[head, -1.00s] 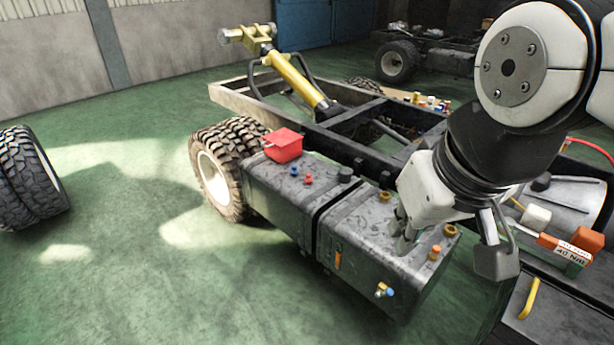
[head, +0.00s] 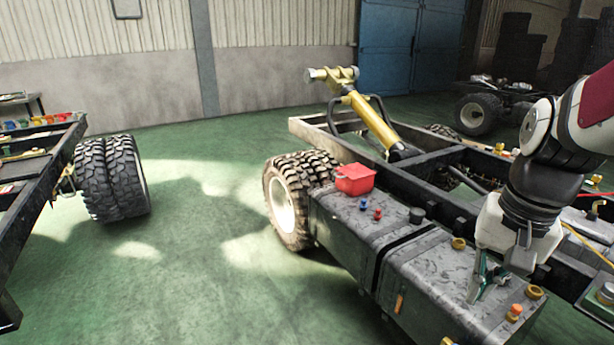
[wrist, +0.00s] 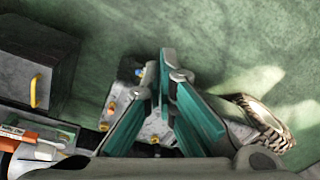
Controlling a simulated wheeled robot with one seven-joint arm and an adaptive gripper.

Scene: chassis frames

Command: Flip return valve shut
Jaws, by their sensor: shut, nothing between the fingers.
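A grey twin tank (head: 430,268) hangs along the near side of the chassis frame. Its front face carries an orange lever (head: 398,303). A small brass fitting (head: 446,342) is cut off at the bottom edge of the head view. I cannot tell for sure which part is the return valve. My gripper (head: 474,297) is shut and empty above the near part of the tank top, apart from the lever. In the wrist view, its teal fingers meet at the tips (wrist: 170,72) and hide part of the tank (wrist: 157,126) below.
On the tank top are a red box (head: 355,179), blue and red fittings, and yellow and orange caps (head: 514,312). Double tyres (head: 285,205) stand behind the tank. Another chassis with tyres (head: 110,177) is at left. Open green floor (head: 220,270) lies between them.

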